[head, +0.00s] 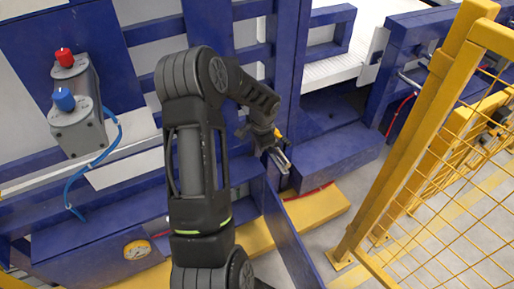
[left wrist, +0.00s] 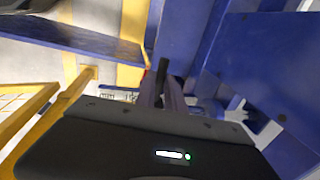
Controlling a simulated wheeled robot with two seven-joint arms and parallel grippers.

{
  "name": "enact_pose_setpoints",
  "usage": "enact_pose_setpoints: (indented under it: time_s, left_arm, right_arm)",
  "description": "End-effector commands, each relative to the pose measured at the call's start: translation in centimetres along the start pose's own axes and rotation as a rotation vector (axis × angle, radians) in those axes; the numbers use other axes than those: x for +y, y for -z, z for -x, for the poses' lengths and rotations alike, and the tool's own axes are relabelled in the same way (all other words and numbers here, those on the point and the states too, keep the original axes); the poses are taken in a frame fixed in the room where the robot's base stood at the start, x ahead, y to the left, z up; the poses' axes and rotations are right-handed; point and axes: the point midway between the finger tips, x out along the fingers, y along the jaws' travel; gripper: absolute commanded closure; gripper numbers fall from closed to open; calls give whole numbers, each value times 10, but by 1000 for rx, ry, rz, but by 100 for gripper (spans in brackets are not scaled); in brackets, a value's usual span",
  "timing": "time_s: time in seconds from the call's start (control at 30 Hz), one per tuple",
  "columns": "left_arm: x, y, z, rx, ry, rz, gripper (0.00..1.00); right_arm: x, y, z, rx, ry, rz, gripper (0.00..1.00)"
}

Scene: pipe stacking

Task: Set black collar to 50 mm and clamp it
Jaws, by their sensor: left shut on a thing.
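My left gripper (head: 283,165) reaches down beside a blue upright of the machine. In the left wrist view its two fingers (left wrist: 168,92) are closed on a small black piece (left wrist: 162,68) that sticks out past the fingertips. I cannot tell whether this piece is the collar itself or a handle on it. No scale or 50 mm mark can be read. In the head view my wrist and fingers hide the held piece. My right gripper is not in view.
A yellow mesh fence (head: 440,150) stands at the right. A thin blue plate (head: 291,240) rises just below the gripper. A grey box with a red knob (head: 64,57) and a blue knob (head: 64,98) is at the upper left.

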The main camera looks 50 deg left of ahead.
Motion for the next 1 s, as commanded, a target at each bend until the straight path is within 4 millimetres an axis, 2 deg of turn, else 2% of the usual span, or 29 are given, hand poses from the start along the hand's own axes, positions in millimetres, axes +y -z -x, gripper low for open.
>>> enact_pose_setpoints:
  time_s: [0.9,1.0]
  left_arm:
    - [0,0,0,0,0,0,100]
    - [-5,0,0,0,1,1,100]
  right_arm:
    - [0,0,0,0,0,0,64]
    - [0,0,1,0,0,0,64]
